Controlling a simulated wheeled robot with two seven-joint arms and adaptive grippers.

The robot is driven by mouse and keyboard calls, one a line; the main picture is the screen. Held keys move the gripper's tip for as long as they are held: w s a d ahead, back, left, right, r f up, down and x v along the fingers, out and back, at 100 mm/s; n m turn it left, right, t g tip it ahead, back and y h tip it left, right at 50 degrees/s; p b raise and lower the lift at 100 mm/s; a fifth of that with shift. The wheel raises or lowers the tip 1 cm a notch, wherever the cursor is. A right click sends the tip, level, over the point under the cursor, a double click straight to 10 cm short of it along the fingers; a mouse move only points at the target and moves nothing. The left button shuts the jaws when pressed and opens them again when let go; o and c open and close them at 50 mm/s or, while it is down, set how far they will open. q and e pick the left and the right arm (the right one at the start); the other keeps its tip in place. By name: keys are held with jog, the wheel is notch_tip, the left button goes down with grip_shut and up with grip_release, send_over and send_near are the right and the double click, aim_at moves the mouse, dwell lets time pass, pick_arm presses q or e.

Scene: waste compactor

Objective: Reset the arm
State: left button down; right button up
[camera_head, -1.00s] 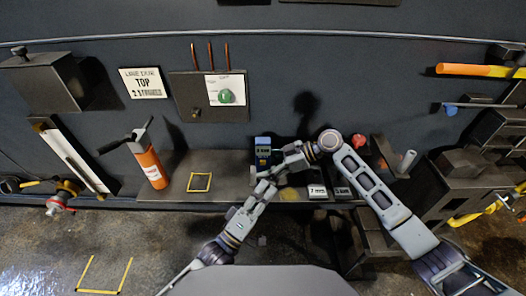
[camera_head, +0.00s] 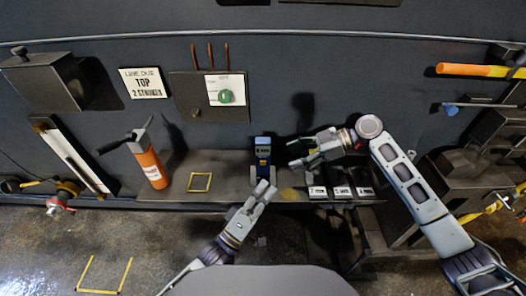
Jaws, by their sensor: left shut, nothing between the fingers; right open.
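My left gripper (camera_head: 265,189) comes up from the lower left and is shut and empty. Its tips are in front of the shelf edge, just below a blue and dark upright device (camera_head: 262,151) with a small display. My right gripper (camera_head: 296,156) comes in from the right and points left. It is open, to the right of the blue device and apart from it. A dark green patch shows at its upper finger; I cannot tell whether it is part of the finger. The two grippers are apart.
The shelf (camera_head: 226,163) holds an orange cylinder (camera_head: 151,168) with a black handle, a yellow square outline (camera_head: 199,182) and three labelled blocks (camera_head: 341,192). A wall panel (camera_head: 188,97) carries a green button (camera_head: 225,97). Dark boxes and a yellow-orange bar (camera_head: 470,70) are at right.

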jog(key=shift+d+r, duration=0.25)
jog(key=shift+d, duration=0.15)
pick_arm(q)
jog(key=shift+s, duration=0.1)
pick_arm(e)
jog(key=shift+s, duration=0.1)
dwell(0.3)
